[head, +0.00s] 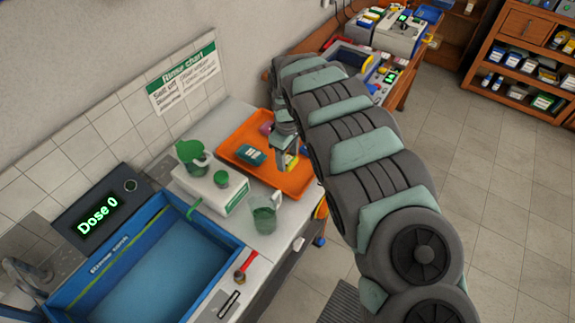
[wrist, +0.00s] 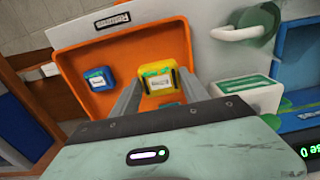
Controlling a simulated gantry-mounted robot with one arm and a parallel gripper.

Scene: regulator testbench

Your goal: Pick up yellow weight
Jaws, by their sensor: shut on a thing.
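The yellow weight (wrist: 157,77) is a small block with a pale label on its face. In the wrist view it sits between the two fingertips of my gripper (wrist: 161,82), which is shut on it. In the head view my gripper (head: 284,159) points down over the right part of the orange tray (head: 238,136), with a bit of the yellow weight (head: 291,161) showing at its fingers. The arm and fingers hide part of the weight there. I cannot tell whether it touches the tray floor.
A blue-teal block (head: 250,155) lies in the tray, left of my gripper; a pink block (head: 266,128) is farther back. A white box (head: 215,191) and a green-tinted beaker (head: 264,213) stand near the tray. A blue basin (head: 150,265) is at the front left.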

